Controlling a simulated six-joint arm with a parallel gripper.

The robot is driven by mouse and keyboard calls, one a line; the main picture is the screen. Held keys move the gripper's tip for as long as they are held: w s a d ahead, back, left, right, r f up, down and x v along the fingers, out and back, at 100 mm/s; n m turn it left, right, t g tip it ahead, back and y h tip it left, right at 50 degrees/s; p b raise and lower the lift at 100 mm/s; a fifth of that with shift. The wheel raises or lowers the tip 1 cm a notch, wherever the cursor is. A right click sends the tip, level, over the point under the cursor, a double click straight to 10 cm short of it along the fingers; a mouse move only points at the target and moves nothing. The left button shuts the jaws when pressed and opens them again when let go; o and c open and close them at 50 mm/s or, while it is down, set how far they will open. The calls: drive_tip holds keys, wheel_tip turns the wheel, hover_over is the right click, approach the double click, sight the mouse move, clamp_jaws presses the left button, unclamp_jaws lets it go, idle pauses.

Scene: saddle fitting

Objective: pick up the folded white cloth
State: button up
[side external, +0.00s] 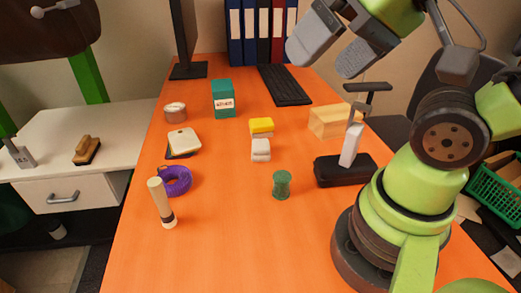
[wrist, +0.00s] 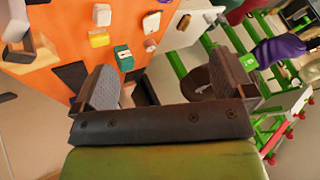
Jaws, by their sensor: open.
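The folded white cloth (side external: 261,155) is a small white block with rounded edges, lying mid-table just in front of a yellow folded piece (side external: 262,125). Near the top of the wrist view, a small white patch (wrist: 97,30) beside the yellow piece (wrist: 99,41) looks like the same cloth. My gripper (side external: 324,58) is open and empty, high above the table, up and to the right of the cloth and well apart from it. In the wrist view, its two grey fingers (wrist: 165,68) stand wide apart with nothing held between them.
On the orange table (side external: 235,235) are a teal box (side external: 223,100), a purple tape roll (side external: 176,181), a green spool (side external: 281,185), a flashlight-like cylinder (side external: 162,203), a wooden box (side external: 335,120) and a black case with a white-handled tool (side external: 345,170). The front middle is clear.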

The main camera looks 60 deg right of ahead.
drive_tip(key=shift+w, duration=0.1)
drive_tip(key=n+g+h, duration=0.2)
drive_tip(key=n+g, duration=0.5)
drive_tip(key=n, duration=0.5)
hover_over(261, 144)
wheel_tip(261, 144, down, 21)
wheel_tip(261, 144, down, 4)
drive_tip(key=shift+r, duration=0.2)
drive_tip(key=shift+f, duration=3.15)
drive_tip(key=c, duration=1)
